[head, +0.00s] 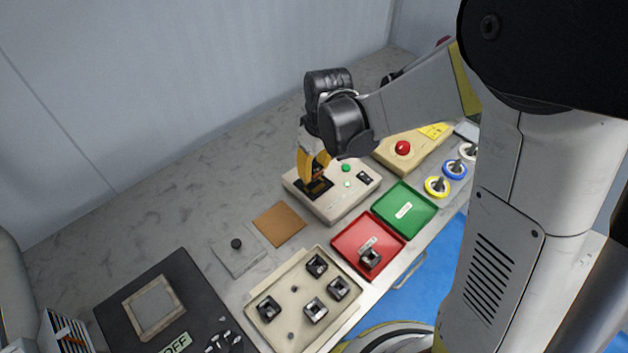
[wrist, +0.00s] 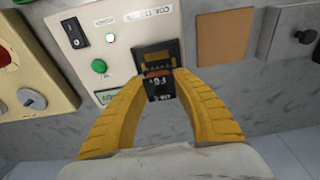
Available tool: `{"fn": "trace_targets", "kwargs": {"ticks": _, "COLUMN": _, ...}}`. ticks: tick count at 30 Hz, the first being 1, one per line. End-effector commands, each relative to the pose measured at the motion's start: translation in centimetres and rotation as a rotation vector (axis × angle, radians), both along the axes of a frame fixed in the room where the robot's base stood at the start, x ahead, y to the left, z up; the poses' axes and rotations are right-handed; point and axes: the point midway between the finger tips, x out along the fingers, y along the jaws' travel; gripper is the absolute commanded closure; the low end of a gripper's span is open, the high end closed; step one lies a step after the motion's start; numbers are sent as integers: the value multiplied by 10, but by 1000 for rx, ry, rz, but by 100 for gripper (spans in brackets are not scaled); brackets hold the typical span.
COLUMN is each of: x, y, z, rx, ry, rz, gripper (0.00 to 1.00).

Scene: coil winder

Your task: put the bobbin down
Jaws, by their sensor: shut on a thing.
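My gripper (head: 313,178) points down over the left part of the cream coil tester (head: 331,206). In the wrist view its yellow fingers (wrist: 160,88) are shut on a small dark bobbin (wrist: 160,90) with white marking and a brownish band. The bobbin is at the black socket (wrist: 156,52) on the tester's face. I cannot tell whether it touches the socket or hangs just above it. In the head view the fingers and the dark socket make the bobbin hard to pick out. The tester carries a green button (wrist: 98,66), a lit white lamp (wrist: 110,37) and a black switch (wrist: 74,33).
A red tray (head: 345,236) holds one bobbin (head: 370,258); the green tray (head: 421,203) is empty. A beige tray (head: 262,328) holds several bobbins. A brown pad (head: 279,224), a grey plate with knob (head: 240,258), a red-button box (head: 420,143) and wire spools (head: 437,187) stand around.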

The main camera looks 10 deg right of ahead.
Motion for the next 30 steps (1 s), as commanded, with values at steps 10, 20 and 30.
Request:
{"fn": "trace_targets", "kwargs": {"ticks": 10, "x": 0, "y": 0, "z": -40, "rx": 0, "ry": 0, "rz": 0, "gripper": 100}}
{"fn": "trace_targets", "kwargs": {"ticks": 20, "x": 0, "y": 0, "z": -43, "rx": 0, "ry": 0, "rz": 0, "gripper": 65}}
{"fn": "trace_targets", "kwargs": {"ticks": 30, "x": 0, "y": 0, "z": -41, "rx": 0, "ry": 0, "rz": 0, "gripper": 49}}
